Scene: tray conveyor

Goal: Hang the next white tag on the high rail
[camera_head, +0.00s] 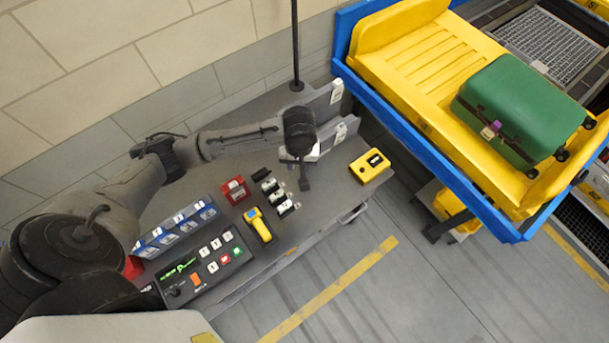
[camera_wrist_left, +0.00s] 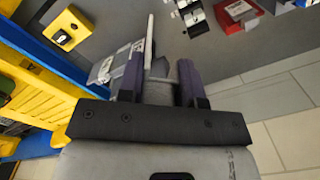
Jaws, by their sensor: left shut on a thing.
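My left gripper (camera_head: 304,170) is over the right part of the desk, mostly hidden under its own wrist in the head view. It is shut on a white tag (camera_head: 314,153), which shows nearly edge-on between the fingers in the left wrist view (camera_wrist_left: 150,42). Two grey rails stand at the desk's right end: one farther back (camera_head: 318,102) and one nearer (camera_head: 327,146). A white tag hangs on the back rail (camera_head: 337,90) and another on the nearer rail (camera_head: 340,133). I cannot tell which rail is higher. More white tags (camera_head: 284,208) lie on the desk below the gripper. My right gripper is not in view.
A red box (camera_head: 235,190), a yellow handheld device (camera_head: 257,224), a button panel (camera_head: 208,258) and blue bins (camera_head: 178,227) occupy the desk. A yellow box (camera_head: 370,166) sits at its right edge. A green suitcase (camera_head: 520,110) lies on the yellow tray (camera_head: 400,75) beyond.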

